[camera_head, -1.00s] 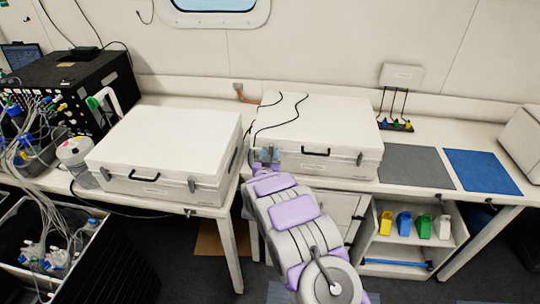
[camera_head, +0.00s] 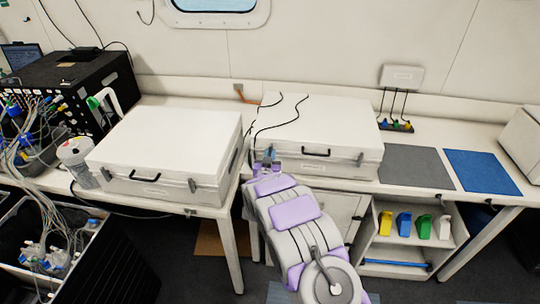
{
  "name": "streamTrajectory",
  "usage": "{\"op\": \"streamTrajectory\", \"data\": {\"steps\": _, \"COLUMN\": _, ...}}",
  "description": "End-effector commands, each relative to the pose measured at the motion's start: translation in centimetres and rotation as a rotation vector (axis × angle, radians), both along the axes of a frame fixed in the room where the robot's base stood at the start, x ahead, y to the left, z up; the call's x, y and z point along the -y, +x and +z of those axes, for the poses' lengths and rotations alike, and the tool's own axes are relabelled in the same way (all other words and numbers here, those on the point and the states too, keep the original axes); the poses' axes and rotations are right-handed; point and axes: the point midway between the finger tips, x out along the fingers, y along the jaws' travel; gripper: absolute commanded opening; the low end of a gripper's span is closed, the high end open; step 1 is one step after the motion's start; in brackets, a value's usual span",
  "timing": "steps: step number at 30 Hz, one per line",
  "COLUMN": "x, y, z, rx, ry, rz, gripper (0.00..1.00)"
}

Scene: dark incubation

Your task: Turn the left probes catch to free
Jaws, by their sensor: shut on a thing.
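Two white cases with black handles stand side by side on the bench, the left case (camera_head: 170,138) and the right case (camera_head: 325,122). Their front labels are too small to read. The right case has a grey catch (camera_head: 360,159) at its right front. My gripper (camera_head: 269,158) is at the left front corner of the right case, shut on that case's left catch. The catch is mostly hidden behind my fingers, so its exact angle cannot be told. The right case's lid is down.
A grey mat (camera_head: 416,167) and a blue mat (camera_head: 482,171) lie right of the cases. Black cables run over the right case's lid. A white jar (camera_head: 76,156) stands left of the left case. A shelf (camera_head: 410,250) below holds coloured items.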

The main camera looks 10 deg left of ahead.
Motion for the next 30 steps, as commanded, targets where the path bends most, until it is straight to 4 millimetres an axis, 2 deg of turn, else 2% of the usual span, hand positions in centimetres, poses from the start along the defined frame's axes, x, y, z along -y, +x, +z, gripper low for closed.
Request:
{"op": "streamTrajectory", "data": {"steps": 11, "x": -0.25, "y": -0.02, "z": 0.12, "rx": -0.010, "ry": -0.197, "rz": 0.002, "gripper": 0.00}}
{"op": "streamTrajectory", "data": {"steps": 30, "x": -0.92, "y": -0.01, "z": -0.15, "rx": -0.027, "ry": -0.801, "rz": 0.006, "gripper": 0.00}}
